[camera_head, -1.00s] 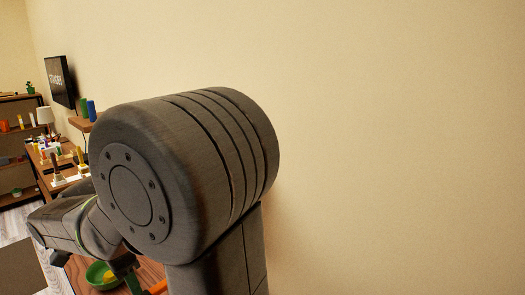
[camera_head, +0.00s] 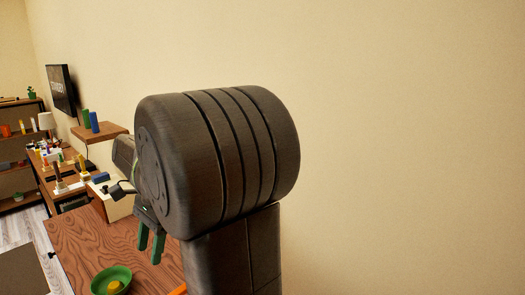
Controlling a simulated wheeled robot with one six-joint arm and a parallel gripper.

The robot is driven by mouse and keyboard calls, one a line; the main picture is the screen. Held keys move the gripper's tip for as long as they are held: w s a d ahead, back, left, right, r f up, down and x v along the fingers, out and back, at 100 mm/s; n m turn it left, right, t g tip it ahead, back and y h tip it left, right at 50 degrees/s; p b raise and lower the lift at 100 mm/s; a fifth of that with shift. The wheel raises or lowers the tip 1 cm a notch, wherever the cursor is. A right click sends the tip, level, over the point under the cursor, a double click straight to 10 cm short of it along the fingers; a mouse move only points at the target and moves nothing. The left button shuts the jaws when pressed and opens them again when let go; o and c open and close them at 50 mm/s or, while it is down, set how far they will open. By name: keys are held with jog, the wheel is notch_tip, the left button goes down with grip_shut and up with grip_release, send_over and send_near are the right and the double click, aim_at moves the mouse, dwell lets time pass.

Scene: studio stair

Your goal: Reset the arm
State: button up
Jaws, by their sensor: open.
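My arm's large dark grey joint fills the middle of the view and hides part of the scene behind it. My gripper (camera_head: 149,256) shows below and left of that joint, its two green-tipped fingers pointing down and apart. It is open, with nothing between the fingers. It hangs over the wooden table, above and to the right of a green bowl in the picture.
The green bowl (camera_head: 110,281) with a yellow thing in it stands on the wooden table (camera_head: 80,245). Behind are a wall shelf (camera_head: 100,132) with a green and a blue object, a cluttered desk, a lamp (camera_head: 46,121) and a wall screen (camera_head: 61,90). A bare wall fills the right.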

jog(key=v, duration=0.7)
jog(key=shift+w+d+r+g+y, duration=0.2)
jog(key=shift+w+d+g+y, duration=0.1)
jog(key=shift+w+d, duration=0.2)
jog(key=shift+a, duration=0.1)
